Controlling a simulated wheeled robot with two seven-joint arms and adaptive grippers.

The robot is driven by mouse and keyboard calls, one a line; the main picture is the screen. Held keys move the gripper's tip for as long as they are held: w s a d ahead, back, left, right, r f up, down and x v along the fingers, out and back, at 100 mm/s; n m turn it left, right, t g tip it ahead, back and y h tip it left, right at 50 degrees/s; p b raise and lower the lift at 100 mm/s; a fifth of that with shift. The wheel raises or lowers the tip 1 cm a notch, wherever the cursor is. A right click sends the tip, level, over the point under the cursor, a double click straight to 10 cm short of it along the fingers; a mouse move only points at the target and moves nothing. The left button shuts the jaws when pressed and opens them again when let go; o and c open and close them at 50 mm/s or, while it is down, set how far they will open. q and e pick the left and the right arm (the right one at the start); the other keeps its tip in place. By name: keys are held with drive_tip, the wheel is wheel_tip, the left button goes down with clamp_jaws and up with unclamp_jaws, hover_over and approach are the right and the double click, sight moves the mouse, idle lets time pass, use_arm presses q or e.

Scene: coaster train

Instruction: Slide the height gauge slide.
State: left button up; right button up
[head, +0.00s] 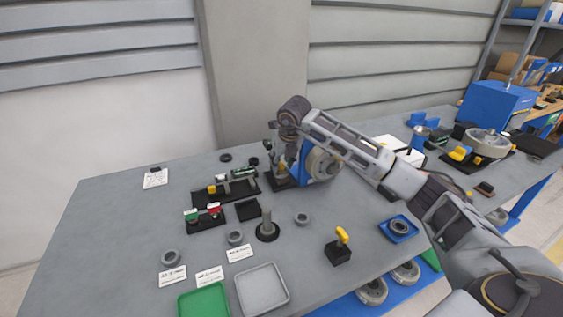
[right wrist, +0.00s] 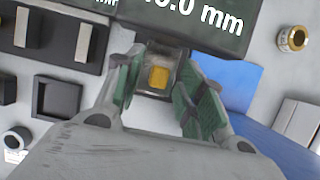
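The height gauge (head: 279,182) stands on the grey table near its back, with a dark base, and my right arm partly hides it. My right gripper (head: 284,154) is at the gauge, pointing down at it. In the right wrist view, the gauge's dark display (right wrist: 205,18) shows part of a reading ending in "0.0 mm". A yellow piece in a grey housing, likely the slide (right wrist: 159,77), lies between the green-padded fingers of my right gripper (right wrist: 163,95). The fingers look spread on either side of it; contact is hard to judge. My left gripper is out of view.
A blue and grey wheel-like device (head: 320,165) stands just right of the gauge. Black trays (head: 230,190) lie to its left. A black post stand (head: 267,229), a yellow-handled block (head: 340,246) and a grey tray (head: 262,289) lie in front. The table's left side is mostly free.

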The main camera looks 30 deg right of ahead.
clamp_jaws()
idle(0.3)
